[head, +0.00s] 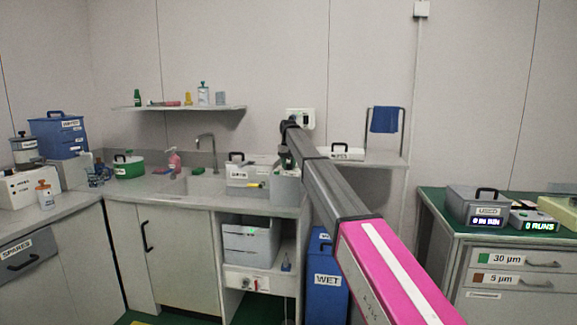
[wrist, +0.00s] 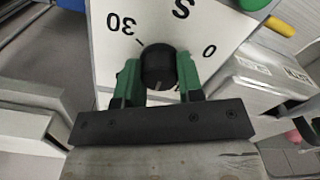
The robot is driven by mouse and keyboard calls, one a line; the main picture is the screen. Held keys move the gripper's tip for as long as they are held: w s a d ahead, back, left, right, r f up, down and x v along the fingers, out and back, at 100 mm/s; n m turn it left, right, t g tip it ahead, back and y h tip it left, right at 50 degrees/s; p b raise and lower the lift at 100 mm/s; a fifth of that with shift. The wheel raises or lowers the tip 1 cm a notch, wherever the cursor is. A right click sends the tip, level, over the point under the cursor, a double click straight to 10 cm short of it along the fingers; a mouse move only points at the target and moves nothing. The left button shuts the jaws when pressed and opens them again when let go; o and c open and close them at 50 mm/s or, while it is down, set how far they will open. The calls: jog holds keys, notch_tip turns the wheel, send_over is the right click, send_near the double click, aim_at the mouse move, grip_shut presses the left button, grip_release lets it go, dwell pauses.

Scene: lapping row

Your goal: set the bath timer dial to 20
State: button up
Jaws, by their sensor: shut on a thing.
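The timer is a white box on the back wall (head: 306,115) in the head view, partly covered by the end of my arm. In the wrist view its white face (wrist: 112,52) fills the upper middle, with "30" on the left and "0" on the right, printed upside down. The black round dial (wrist: 158,60) sits between the green fingers of my gripper (wrist: 160,80), which is shut on it from both sides. The dial's pointer does not show clearly, and the 20 mark is not visible.
Below the timer is a counter with a sink (head: 190,183), a grey box (head: 247,174) and a small shelf with a white box (head: 346,152). A blue towel (head: 384,119) hangs on a rail to the right. A green-topped cabinet (head: 438,202) stands at far right.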

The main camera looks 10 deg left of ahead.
jog(key=m, duration=0.4)
jog(key=shift+m, duration=2.1)
jog(key=o, duration=0.9)
jog(key=shift+r, duration=0.1)
notch_tip(320, 180, up, 11)
jog(key=shift+f, duration=0.15)
